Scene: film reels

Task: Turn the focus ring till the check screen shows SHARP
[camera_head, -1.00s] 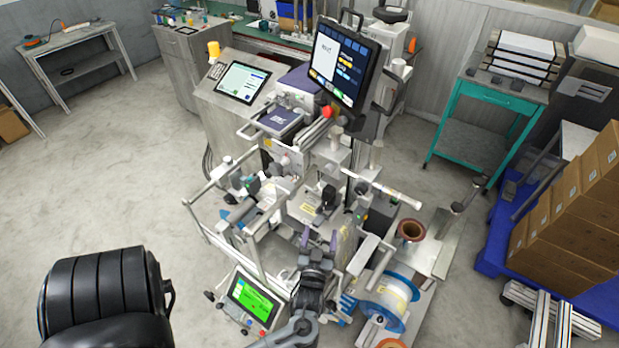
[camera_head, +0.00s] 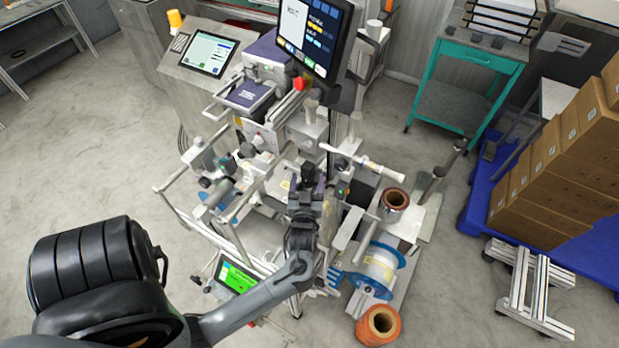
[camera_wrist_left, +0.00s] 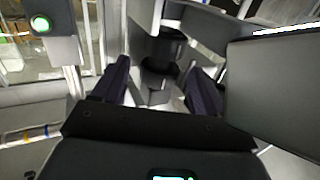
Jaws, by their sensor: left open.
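My left gripper (camera_head: 306,190) is open in front of the machine, its dark purple fingers pointing at a small black part (camera_head: 308,172). In the left wrist view, the fingers of the left gripper (camera_wrist_left: 162,82) stand apart, with a dark round stepped part (camera_wrist_left: 160,48) beyond and between them. This may be the focus ring; its markings cannot be read. The fingers do not visibly grip it. A small screen with a green field (camera_head: 238,279) sits low on the machine, partly behind my arm; its text is too small to read. My right gripper is out of view.
A large dark monitor (camera_head: 312,35) and a tilted light screen (camera_head: 207,53) stand above. Rods and brackets crowd the machine. A white reel with blue flanges (camera_head: 377,268) and an orange roll (camera_head: 378,325) are at right. The floor at left is clear.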

